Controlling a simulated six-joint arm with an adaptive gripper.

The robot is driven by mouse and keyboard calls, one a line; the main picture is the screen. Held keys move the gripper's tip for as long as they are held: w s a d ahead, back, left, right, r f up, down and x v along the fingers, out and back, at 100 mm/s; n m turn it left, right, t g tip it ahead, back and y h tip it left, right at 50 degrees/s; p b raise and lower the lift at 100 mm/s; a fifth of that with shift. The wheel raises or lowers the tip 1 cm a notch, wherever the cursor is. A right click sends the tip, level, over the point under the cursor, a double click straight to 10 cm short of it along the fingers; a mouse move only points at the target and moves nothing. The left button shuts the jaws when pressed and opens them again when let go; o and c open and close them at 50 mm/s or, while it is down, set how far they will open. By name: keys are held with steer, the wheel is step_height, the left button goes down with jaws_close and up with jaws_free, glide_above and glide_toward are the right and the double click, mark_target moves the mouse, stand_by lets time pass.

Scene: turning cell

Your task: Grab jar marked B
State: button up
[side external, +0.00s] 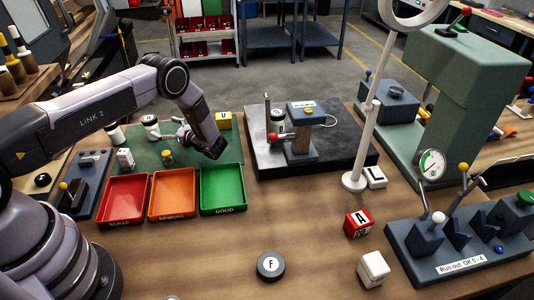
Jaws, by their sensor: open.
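I cannot make out a B on any jar in the side external view. A small pale, round jar-like item with a dark top (150,121) stands on the green mat (142,148) at the left; its mark is too small to read. My gripper (181,130) is small and partly hidden by my wrist; it is open over the mat, to the right of that item and apart from it.
Red (124,199), orange (172,194) and green (222,188) trays stand in front of the mat. The black plate (340,160) carries a gauge stand. A red A block (357,223) is at right; the table's front middle is mostly clear.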

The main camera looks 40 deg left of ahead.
mark_target(155, 122)
steer(key=a, duration=0.7)
steer(key=shift+s+a, duration=0.2)
steer(key=c, duration=1.3)
